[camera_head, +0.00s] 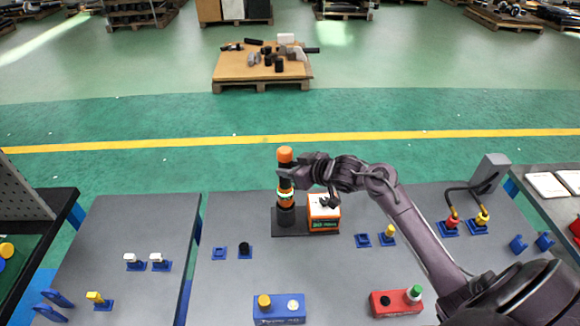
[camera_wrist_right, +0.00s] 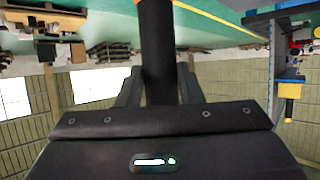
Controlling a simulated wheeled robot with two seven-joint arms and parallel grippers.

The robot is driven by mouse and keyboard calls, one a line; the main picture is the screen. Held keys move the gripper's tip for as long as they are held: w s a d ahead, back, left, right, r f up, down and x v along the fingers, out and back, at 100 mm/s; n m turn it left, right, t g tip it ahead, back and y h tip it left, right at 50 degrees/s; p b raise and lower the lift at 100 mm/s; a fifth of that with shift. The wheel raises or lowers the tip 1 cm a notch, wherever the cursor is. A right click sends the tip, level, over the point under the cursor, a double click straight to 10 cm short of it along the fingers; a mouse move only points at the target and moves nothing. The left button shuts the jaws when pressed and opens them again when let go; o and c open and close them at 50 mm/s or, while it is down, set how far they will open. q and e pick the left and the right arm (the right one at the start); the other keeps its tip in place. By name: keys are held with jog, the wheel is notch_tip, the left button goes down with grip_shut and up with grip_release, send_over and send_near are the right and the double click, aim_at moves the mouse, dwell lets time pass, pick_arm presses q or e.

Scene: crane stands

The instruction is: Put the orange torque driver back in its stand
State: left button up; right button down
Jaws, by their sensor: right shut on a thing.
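The torque driver (camera_head: 285,155) has an orange top, a dark body and an orange band low down. It is upright in the head view, directly above or in the black holder of its stand (camera_head: 287,216). I cannot tell whether its lower end is inside the holder. My right gripper (camera_head: 290,178) is shut around the driver's dark middle. In the right wrist view the dark driver body (camera_wrist_right: 156,45) rises between the two fingers (camera_wrist_right: 160,90). My left gripper is not in view.
An orange and white box (camera_head: 323,213) stands right beside the holder. Blue fixtures (camera_head: 219,252) and small parts are spread over the grey table (camera_head: 225,290). A blue button box (camera_head: 279,309) and a red one (camera_head: 396,302) lie at the front. A grey post with cables (camera_head: 490,173) stands right.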

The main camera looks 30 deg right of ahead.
aim_at(290, 189)
jog(key=shift+f+b, duration=1.05)
jog(key=shift+f, duration=0.75)
jog(key=c, duration=0.9)
grip_release()
jog(key=shift+s+f, duration=0.15)
jog(key=shift+f, duration=0.15)
jog(key=p+v, duration=0.4)
jog(key=v, duration=0.1)
jog(key=shift+r+p, duration=0.2)
jog(key=shift+p, duration=0.2)
jog(key=b+v, duration=0.1)
jog(key=v, duration=0.6)
jog(key=shift+s+d+r+b, duration=0.1)
jog(key=shift+s+b, duration=0.2)
jog(key=shift+b, duration=0.1)
